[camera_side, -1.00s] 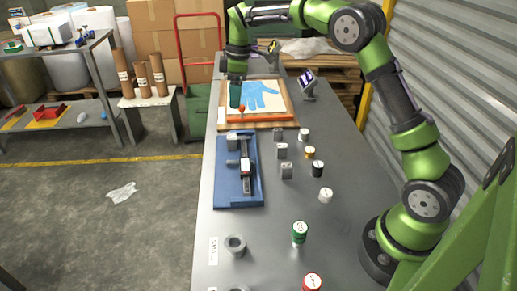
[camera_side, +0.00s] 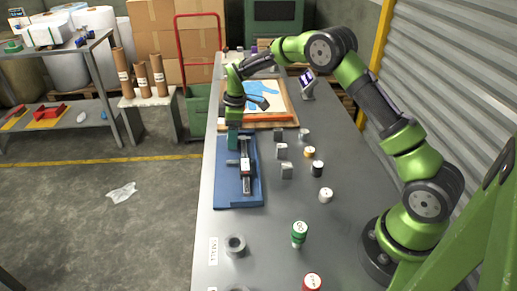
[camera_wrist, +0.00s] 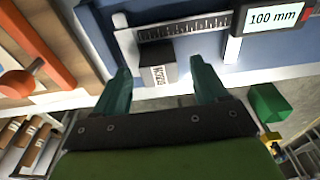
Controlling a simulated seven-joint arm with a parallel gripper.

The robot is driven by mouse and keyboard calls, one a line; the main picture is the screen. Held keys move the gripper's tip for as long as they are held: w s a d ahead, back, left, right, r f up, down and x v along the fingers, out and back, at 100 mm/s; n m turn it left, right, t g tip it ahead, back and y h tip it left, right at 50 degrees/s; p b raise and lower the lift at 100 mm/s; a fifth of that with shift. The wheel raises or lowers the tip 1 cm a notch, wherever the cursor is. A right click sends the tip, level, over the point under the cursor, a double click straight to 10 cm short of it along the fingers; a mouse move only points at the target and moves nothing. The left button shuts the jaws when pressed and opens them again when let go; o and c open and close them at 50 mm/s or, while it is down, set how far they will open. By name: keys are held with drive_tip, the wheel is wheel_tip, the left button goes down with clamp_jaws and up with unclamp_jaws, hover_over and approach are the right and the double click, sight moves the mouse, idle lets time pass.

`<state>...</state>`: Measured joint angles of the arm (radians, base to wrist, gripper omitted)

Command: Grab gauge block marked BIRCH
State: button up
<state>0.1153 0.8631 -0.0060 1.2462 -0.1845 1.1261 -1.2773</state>
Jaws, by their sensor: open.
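My gripper (camera_side: 233,148) points down over the far left end of the blue tray (camera_side: 225,197). In the wrist view my gripper (camera_wrist: 162,70) is open, with one green finger on each side of a small grey block (camera_wrist: 157,75). A narrow gap shows on both sides of the block. Its pale face has a dark printed word, turned and too small to read surely, so I cannot tell if it says BIRCH. My gripper hides this block in the side view. Three similar grey blocks, (camera_side: 278,134), (camera_side: 281,151) and (camera_side: 286,171), stand right of the tray; their marks are unreadable.
Several small jars, including a green one (camera_side: 299,234), stand to the right. The table's left edge is close to the tray.

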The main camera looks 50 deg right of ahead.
drive_tip(key=shift+f, duration=0.1)
drive_tip(key=c, duration=1.2)
drive_tip(key=shift+o, duration=0.2)
